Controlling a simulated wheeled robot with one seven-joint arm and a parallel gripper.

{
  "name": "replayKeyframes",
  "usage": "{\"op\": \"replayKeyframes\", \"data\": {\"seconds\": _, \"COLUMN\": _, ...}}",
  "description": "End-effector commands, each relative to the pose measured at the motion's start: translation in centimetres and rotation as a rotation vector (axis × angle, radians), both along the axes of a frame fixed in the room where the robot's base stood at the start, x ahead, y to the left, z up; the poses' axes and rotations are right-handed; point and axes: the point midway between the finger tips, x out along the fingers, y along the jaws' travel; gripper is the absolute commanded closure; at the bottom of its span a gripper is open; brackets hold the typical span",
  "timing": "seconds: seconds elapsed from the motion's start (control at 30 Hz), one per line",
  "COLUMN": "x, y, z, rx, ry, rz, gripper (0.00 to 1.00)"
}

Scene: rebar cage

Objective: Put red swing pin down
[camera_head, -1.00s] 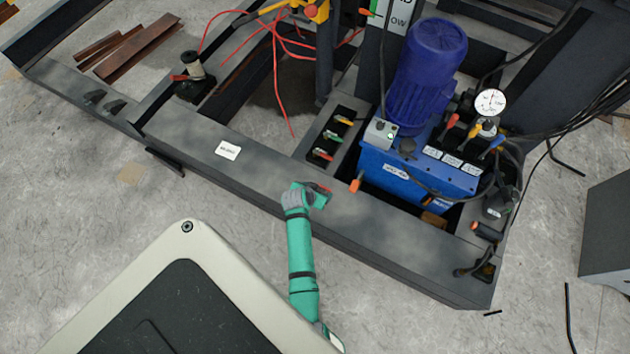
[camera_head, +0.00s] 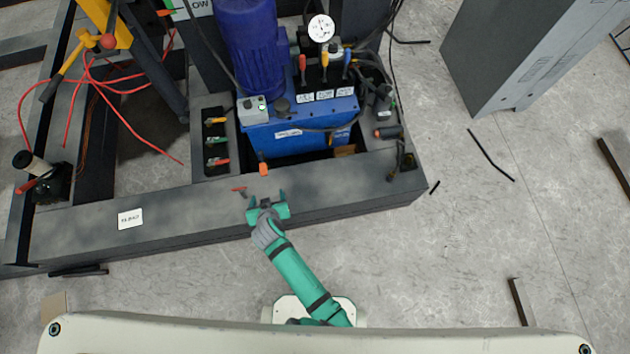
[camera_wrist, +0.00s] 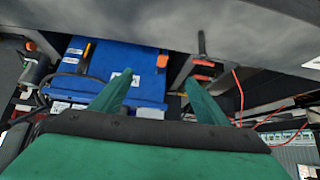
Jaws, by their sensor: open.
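The red swing pin (camera_head: 239,190), small with a dark stem, lies on the dark grey front beam (camera_head: 180,207). In the wrist view the likely same pin (camera_wrist: 203,68) shows its red part and dark stem beyond the right finger. My gripper (camera_head: 267,200) is green, open and empty, low over the beam to the right of the pin and apart from it. In the wrist view both fingers (camera_wrist: 159,77) are spread with nothing between them.
A rack (camera_head: 211,140) with several coloured handles stands behind the beam. The blue pump unit (camera_head: 300,135) stands right of it, with an orange-tipped lever (camera_head: 263,168) near my gripper. A white label (camera_head: 130,218) is on the beam's left part. Red hoses (camera_head: 110,90) hang at the left.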

Motion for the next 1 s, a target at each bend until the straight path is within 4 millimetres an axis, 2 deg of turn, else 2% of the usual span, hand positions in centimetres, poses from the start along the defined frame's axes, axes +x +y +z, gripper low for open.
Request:
{"op": "replayKeyframes", "data": {"seconds": 0.03, "x": -0.9, "y": -3.0, "z": 0.4, "rx": 0.003, "ry": -0.024, "rz": -0.003, "gripper": 0.32}}
{"op": "replayKeyframes", "data": {"seconds": 0.1, "x": -2.2, "y": -5.7, "z": 1.5, "rx": 0.015, "ry": -0.061, "rz": 0.002, "gripper": 0.32}}
{"op": "replayKeyframes", "data": {"seconds": 0.27, "x": -6.1, "y": -10.8, "z": 4.7, "rx": 0.043, "ry": -0.152, "rz": 0.006, "gripper": 0.32}}
{"op": "replayKeyframes", "data": {"seconds": 0.4, "x": -10.2, "y": -13.8, "z": 8.5, "rx": 0.066, "ry": -0.235, "rz": -0.011, "gripper": 0.32}}
{"op": "replayKeyframes", "data": {"seconds": 0.57, "x": -14.8, "y": -15.8, "z": 14.0, "rx": 0.088, "ry": -0.337, "rz": -0.057, "gripper": 0.32}}
{"op": "replayKeyframes", "data": {"seconds": 0.7, "x": -18.2, "y": -16.7, "z": 19.7, "rx": 0.097, "ry": -0.437, "rz": -0.122, "gripper": 0.32}}
{"op": "replayKeyframes", "data": {"seconds": 0.9, "x": -21.1, "y": -17.5, "z": 26.9, "rx": 0.089, "ry": -0.558, "rz": -0.221, "gripper": 0.32}}
{"op": "replayKeyframes", "data": {"seconds": 1.0, "x": -21.7, "y": -17.7, "z": 29.1, "rx": 0.083, "ry": -0.595, "rz": -0.254, "gripper": 0.32}}
